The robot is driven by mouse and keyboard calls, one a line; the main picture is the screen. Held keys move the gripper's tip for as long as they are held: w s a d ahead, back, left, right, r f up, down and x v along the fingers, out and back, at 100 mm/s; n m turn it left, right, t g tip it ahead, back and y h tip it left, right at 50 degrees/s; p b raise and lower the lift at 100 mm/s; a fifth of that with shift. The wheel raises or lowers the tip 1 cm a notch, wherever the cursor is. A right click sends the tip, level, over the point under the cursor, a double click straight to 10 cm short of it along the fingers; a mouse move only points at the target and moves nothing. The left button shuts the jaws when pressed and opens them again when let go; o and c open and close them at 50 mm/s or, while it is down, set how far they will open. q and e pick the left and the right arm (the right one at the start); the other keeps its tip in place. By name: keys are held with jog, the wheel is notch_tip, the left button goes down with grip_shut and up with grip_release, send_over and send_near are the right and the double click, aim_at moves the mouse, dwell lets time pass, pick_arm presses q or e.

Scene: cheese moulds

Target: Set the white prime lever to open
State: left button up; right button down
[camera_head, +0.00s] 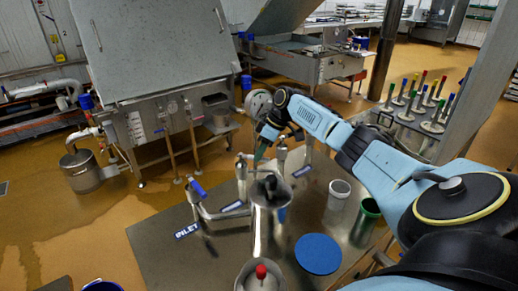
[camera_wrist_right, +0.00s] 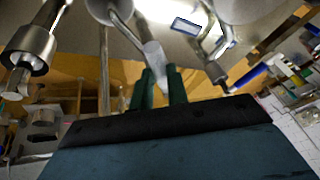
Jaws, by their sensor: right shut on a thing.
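My right gripper (camera_head: 262,151) reaches in over the metal table among the pipes and valves. In the right wrist view its two dark green fingers (camera_wrist_right: 159,88) are shut on a pale lever (camera_wrist_right: 153,53), which appears to be the white prime lever. The lever's far end runs up to the pipework; its exact angle is hard to judge. In the head view the lever is largely hidden by the fingers and too small to make out. My left gripper is not in view.
A blue-handled valve (camera_head: 197,187) stands by the INLET label (camera_head: 187,231). A metal vessel with a red knob (camera_head: 261,272) is at the front. A blue disc (camera_head: 318,254), a white cup (camera_head: 339,188) and a green cup (camera_head: 366,212) occupy the table's right side.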

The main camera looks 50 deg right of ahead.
jog(key=c, duration=1.4)
grip_release()
jog(key=shift+o, duration=0.2)
jog(key=v, duration=1.3)
jog(key=shift+r, duration=0.2)
